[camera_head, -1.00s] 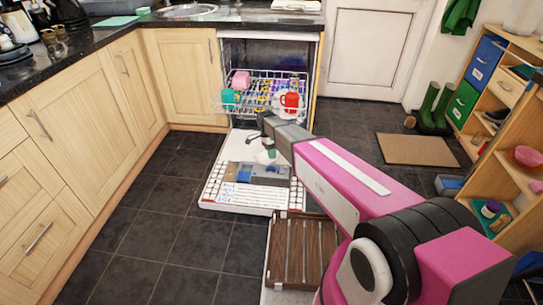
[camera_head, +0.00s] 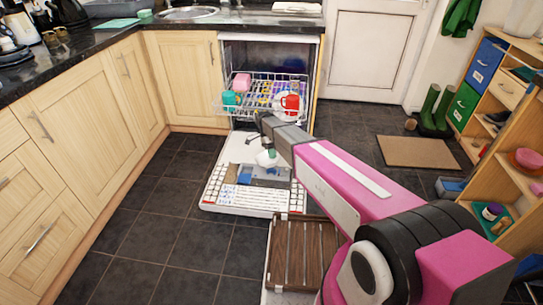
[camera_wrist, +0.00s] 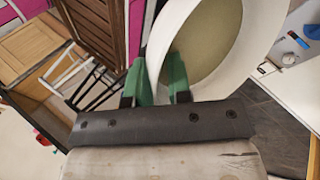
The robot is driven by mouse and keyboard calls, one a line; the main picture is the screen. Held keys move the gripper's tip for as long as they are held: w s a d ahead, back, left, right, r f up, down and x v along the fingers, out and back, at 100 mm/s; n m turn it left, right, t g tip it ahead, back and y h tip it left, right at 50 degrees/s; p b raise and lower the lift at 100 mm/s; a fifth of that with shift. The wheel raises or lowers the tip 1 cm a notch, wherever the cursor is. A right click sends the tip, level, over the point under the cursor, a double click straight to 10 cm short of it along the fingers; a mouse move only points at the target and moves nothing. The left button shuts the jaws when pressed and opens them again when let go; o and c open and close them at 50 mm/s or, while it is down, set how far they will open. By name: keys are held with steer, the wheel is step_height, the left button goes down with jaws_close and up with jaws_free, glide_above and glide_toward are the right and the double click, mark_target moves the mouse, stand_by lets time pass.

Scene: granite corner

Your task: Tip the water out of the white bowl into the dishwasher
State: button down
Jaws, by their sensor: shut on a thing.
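My gripper (camera_wrist: 158,82) has green fingertips and is shut on the rim of the white bowl (camera_wrist: 182,24), with a finger on either side of its wall. The bowl's inside faces the wrist camera and looks beige; I cannot tell whether water is in it. In the head view my gripper (camera_head: 271,153) is above the lowered dishwasher door, and the bowl (camera_head: 264,159) is a small pale shape beside the fingers. The dishwasher (camera_head: 268,50) stands open. Its door (camera_head: 212,192) lies flat in front, and its upper rack (camera_head: 245,106) is pulled out.
The rack holds a red mug (camera_head: 291,102), a teal mug (camera_head: 230,98), a pink cup (camera_head: 241,81) and other dishes. Cabinets (camera_head: 85,95) line the left. A shelf unit (camera_head: 515,150), boots (camera_head: 428,110) and a mat (camera_head: 418,152) are at right. Floor (camera_head: 150,235) is clear at left.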

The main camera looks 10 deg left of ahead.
steer(key=shift+w+a+g, duration=0.15)
steer(key=shift+w+g, duration=0.1)
steer(key=shift+g, duration=0.15)
steer(key=shift+s+r, duration=0.1)
steer(key=shift+w+r+g+h, duration=0.1)
steer(key=shift+w+g+h, duration=0.15)
steer(key=shift+g+h, duration=0.15)
steer(key=shift+s, duration=0.15)
